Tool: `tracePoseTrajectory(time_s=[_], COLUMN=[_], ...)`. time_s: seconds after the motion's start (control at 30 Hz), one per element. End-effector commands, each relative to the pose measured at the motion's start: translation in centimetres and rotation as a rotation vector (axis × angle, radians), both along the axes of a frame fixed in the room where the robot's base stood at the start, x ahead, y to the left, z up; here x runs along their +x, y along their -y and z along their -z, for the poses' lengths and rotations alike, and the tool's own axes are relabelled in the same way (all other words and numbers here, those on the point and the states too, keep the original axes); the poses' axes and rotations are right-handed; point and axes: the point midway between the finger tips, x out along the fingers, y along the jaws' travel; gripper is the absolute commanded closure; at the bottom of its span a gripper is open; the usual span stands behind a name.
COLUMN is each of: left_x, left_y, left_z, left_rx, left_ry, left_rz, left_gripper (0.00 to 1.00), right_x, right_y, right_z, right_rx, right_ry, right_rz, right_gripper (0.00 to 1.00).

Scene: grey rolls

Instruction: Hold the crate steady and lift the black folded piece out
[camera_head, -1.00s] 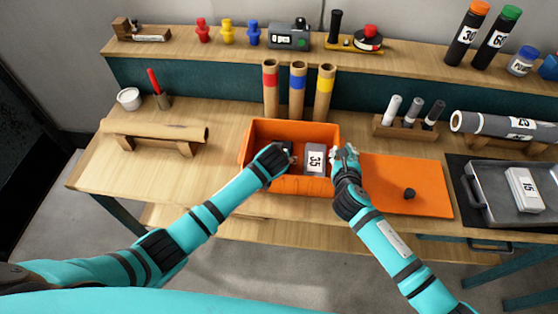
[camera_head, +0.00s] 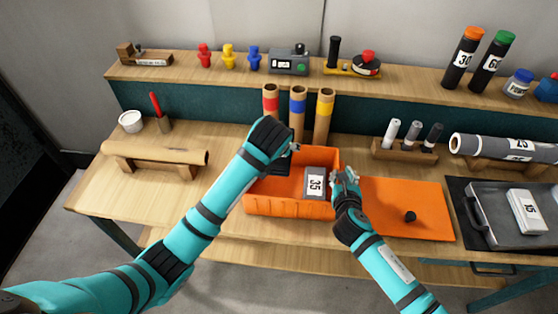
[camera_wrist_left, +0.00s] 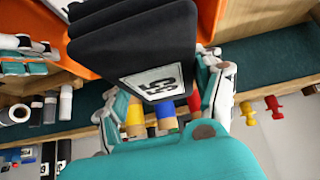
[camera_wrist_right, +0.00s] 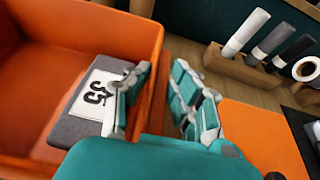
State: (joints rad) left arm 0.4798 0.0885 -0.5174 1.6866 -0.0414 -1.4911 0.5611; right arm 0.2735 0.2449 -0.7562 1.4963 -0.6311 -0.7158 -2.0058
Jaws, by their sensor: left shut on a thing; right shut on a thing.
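The orange crate (camera_head: 290,207) stands on the bench, open at the top. My left gripper (camera_head: 289,149) is shut on the black folded piece (camera_head: 281,166) at the crate's left back part. In the left wrist view the black folded piece (camera_wrist_left: 135,45) hangs in layers between the fingers, with a white number label. I cannot tell whether its lower end is clear of the crate. My right gripper (camera_head: 345,176) is shut on the crate's right wall, which also shows between the fingers in the right wrist view (camera_wrist_right: 153,105). A grey folded piece (camera_head: 315,183) labelled 35 lies in the crate.
Three cardboard tubes with coloured bands (camera_head: 298,105) stand close behind the crate. An orange lid (camera_head: 400,195) with a black knob lies to its right. A roll on a wooden stand (camera_head: 155,155) is at left. Bench between stand and crate is mostly clear.

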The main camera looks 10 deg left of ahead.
Motion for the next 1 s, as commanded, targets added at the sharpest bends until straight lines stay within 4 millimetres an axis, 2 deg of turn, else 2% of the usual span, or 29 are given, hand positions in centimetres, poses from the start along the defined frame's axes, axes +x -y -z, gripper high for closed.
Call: tracePoseTrajectory(time_s=[0.03, 0.2, 0.47, 0.5, 0.7, 1.0], left_x=[0.1, 0.0, 0.0, 0.0, 0.0, 0.0], left_y=[0.1, 0.0, 0.0, 0.0, 0.0, 0.0], left_z=[-0.8, -1.9, -2.1, -2.1, -2.1, -2.0], left_rx=[-0.003, -0.001, -0.001, -0.001, -0.001, -0.001], left_ry=[0.004, 0.001, 0.001, 0.001, 0.001, 0.001], left_rz=[0.000, -0.001, -0.001, -0.001, -0.001, -0.001], left_gripper=[0.71, 0.71, 0.71, 0.71, 0.71, 0.71], right_x=[0.0, 0.0, 0.0, 0.0, 0.0, -0.2], right_y=[0.0, 0.0, 0.0, 0.0, 0.0, 0.0], right_z=[0.0, 0.0, 0.0, 0.0, 0.0, -0.1], right_rx=[0.002, 0.002, 0.002, 0.002, 0.001, 0.000], right_ry=[0.001, 0.001, 0.000, 0.000, 0.000, 0.000], right_rz=[0.001, 0.001, 0.001, 0.001, 0.000, 0.000], right_gripper=[1.00, 1.00, 1.00, 0.76, 0.51, 0.51])
